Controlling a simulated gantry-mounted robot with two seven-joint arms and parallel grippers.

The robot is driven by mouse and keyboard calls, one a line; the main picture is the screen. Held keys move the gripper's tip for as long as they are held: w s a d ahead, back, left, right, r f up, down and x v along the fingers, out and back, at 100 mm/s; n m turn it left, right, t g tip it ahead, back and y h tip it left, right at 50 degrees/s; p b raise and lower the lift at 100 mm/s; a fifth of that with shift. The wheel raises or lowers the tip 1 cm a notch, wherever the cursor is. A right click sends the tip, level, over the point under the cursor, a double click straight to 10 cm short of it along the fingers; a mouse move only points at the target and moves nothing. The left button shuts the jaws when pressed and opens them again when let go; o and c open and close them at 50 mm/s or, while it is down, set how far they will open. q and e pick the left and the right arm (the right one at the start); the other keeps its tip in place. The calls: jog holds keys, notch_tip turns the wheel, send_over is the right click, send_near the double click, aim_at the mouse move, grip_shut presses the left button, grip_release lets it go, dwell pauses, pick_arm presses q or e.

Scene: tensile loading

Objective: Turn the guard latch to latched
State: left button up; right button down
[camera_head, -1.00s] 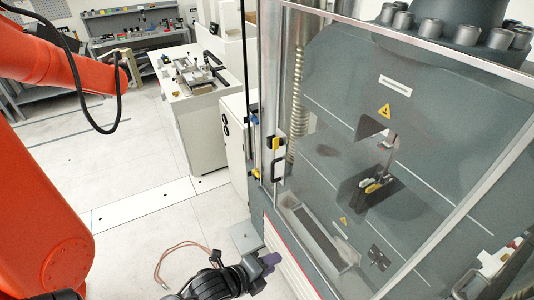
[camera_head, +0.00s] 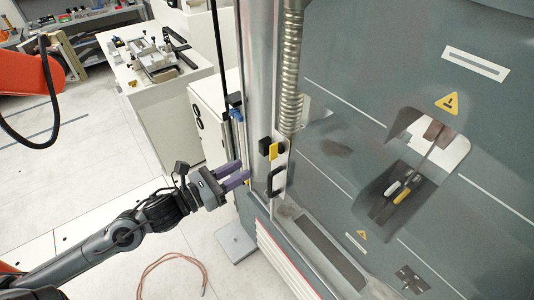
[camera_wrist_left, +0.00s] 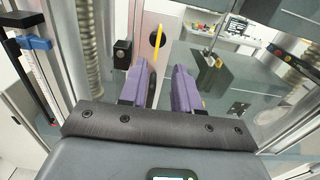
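The guard latch shows as a yellow lever (camera_head: 273,151) beside a black block (camera_head: 264,146) on the metal edge of the guard door. In the left wrist view the yellow lever (camera_wrist_left: 157,38) stands upright ahead of the fingers, with the black block (camera_wrist_left: 122,53) to its left. My left gripper (camera_head: 236,175) has two purple fingers apart with nothing held. It is left of and a little below the latch, pointing toward the door edge. In the wrist view the fingers (camera_wrist_left: 158,86) are open, short of the lever. My right gripper is not in view.
A black door handle (camera_head: 275,183) is just below the latch. The clear guard fronts the grey testing machine (camera_head: 360,70). A white cabinet (camera_head: 212,125) and a bench with a fixture (camera_head: 150,60) stand behind left. A reddish cable (camera_head: 172,258) lies on the floor.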

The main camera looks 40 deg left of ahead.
aim_at(275, 151)
pick_arm(q)
jog(key=shift+a+p+x, duration=0.1)
jog(key=shift+p+x, duration=0.6)
jog(key=shift+x, duration=1.85)
jog(key=shift+a+p+x, duration=0.15)
jog(key=shift+p+x, duration=0.55)
jog(key=shift+x, duration=1.85)
jog(key=shift+r, duration=0.1)
grip_shut()
